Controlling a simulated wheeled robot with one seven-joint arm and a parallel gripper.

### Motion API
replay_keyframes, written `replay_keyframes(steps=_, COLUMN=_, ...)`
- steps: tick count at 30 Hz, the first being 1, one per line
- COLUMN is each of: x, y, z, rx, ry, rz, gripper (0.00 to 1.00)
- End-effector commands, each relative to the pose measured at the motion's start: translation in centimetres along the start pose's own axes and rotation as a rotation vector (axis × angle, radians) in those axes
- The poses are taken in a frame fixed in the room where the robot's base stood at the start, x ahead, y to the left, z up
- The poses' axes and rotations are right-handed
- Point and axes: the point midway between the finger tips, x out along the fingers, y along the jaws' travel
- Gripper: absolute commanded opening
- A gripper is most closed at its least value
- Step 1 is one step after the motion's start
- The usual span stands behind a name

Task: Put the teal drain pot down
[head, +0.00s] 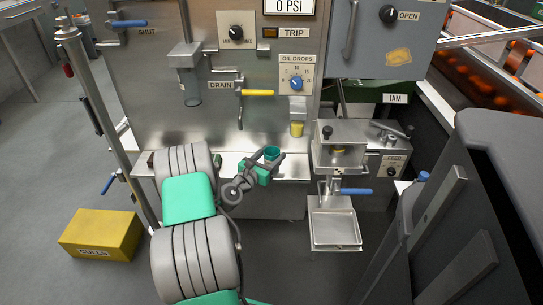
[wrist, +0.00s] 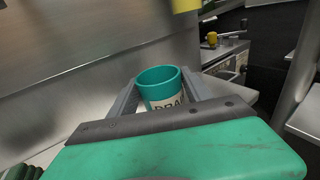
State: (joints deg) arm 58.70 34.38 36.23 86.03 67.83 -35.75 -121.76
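The teal drain pot (wrist: 160,88) is a small open-topped cup with a white label, partly readable as "DRA". In the wrist view it stands upright between the two fingers of my gripper (wrist: 163,92), which appear to press on its sides. In the head view the teal pot (head: 271,152) shows at the tip of my gripper (head: 272,159), over the steel shelf (head: 291,170) at the front of the machine. I cannot tell whether its base touches the shelf. The pot's lower part is hidden behind the gripper body in the wrist view.
A yellow cup (head: 297,129) is on the machine front, just right of and above the pot. The yellow drain handle (head: 258,93) sticks out above. A steel press unit (head: 340,145) and a tray (head: 335,230) stand to the right. A yellow culls box (head: 101,234) is on the floor.

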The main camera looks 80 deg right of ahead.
Motion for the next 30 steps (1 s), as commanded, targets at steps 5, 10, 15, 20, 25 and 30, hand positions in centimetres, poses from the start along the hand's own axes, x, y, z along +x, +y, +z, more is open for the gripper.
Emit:
replay_keyframes(steps=5, x=0.0, y=0.0, z=0.0, rx=0.000, ry=0.000, rz=0.000, gripper=0.68)
replay_keyframes(steps=10, x=0.0, y=0.0, z=0.1, rx=0.000, ry=0.000, rz=0.000, gripper=0.68)
replay_keyframes(steps=15, x=-1.4, y=0.1, z=0.4, rx=-0.002, ry=0.002, rz=0.002, gripper=0.68)
replay_keyframes(steps=20, x=-5.4, y=0.2, z=0.6, rx=-0.005, ry=0.002, rz=0.006, gripper=0.68)
replay_keyframes(steps=25, x=-9.6, y=0.1, z=0.6, rx=-0.004, ry=0.000, rz=0.005, gripper=0.68)
replay_keyframes(steps=30, x=-11.8, y=0.1, z=0.4, rx=-0.001, ry=0.001, rz=0.002, gripper=0.68)
